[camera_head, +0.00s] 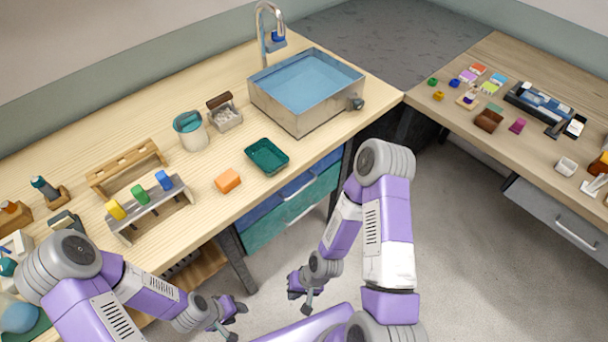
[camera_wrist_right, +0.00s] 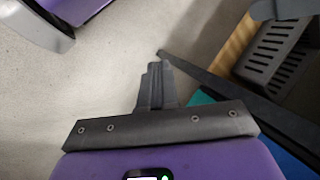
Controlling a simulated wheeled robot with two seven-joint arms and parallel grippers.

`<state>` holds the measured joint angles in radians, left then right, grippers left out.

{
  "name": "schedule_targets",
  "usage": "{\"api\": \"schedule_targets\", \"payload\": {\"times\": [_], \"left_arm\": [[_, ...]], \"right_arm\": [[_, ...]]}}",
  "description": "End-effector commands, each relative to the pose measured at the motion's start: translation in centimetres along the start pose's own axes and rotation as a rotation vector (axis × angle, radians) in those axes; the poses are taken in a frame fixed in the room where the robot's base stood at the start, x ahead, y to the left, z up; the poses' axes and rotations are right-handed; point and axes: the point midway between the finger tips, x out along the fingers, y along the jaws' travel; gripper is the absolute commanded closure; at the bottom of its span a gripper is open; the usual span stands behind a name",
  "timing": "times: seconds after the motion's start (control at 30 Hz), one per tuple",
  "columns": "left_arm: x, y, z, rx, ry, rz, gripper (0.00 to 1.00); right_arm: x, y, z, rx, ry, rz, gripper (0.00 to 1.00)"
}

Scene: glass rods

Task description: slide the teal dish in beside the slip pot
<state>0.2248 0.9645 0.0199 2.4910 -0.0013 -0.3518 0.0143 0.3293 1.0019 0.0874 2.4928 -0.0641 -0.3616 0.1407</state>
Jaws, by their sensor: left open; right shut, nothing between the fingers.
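The teal dish (camera_head: 267,157) lies on the light wooden bench near its front edge, in front of the metal sink. The slip pot (camera_head: 192,136), a pale pot with teal inside, stands behind it and to its left. There is bare wood between them. My left gripper (camera_head: 232,319) is open and empty, low in front of the bench. My right gripper (camera_head: 300,293) is shut and empty, below the bench edge and away from the dish. Its closed fingers show in the right wrist view (camera_wrist_right: 155,84) over the floor.
An orange block (camera_head: 228,181) sits left of the dish. A grey rack with coloured pieces (camera_head: 150,208) and a wooden rack (camera_head: 127,167) stand further left. A small box with a brush (camera_head: 225,116) is beside the pot. The sink (camera_head: 305,112) rises behind the dish.

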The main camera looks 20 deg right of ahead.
Motion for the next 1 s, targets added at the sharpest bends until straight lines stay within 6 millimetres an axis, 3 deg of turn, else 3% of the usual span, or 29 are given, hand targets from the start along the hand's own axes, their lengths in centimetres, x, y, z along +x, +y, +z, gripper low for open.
{"api": "schedule_targets", "payload": {"times": [0.13,0.27,0.37,0.53,0.67,0.8,1.0], "left_arm": [[-0.9,0.3,0.0,-0.001,0.0,0.0,0.57],[-1.6,0.6,0.1,0.0,0.001,0.0,0.57],[-2.1,0.8,0.1,0.0,0.001,0.0,0.57],[-3.0,1.1,0.1,0.0,0.001,0.0,0.57],[-3.6,1.3,0.1,0.0,0.001,0.0,0.57],[-4.1,1.5,0.2,0.0,0.001,0.0,0.57],[-4.4,1.6,0.2,0.0,0.001,0.0,0.57]], "right_arm": [[-0.2,-2.1,1.6,0.301,-0.05,-0.169,1.0],[-1.6,-5.0,1.4,0.599,-0.089,-0.363,1.0],[-3.6,-7.1,0.2,0.825,-0.116,-0.528,1.0],[-8.8,-9.2,-3.9,1.184,-0.158,-0.843,1.0],[-14.0,-8.8,-7.8,1.409,-0.183,-1.108,1.0],[-19.4,-6.9,-11.0,1.565,-0.202,-1.362,1.0],[-24.1,-4.5,-13.0,1.652,-0.218,-1.574,1.0]]}}
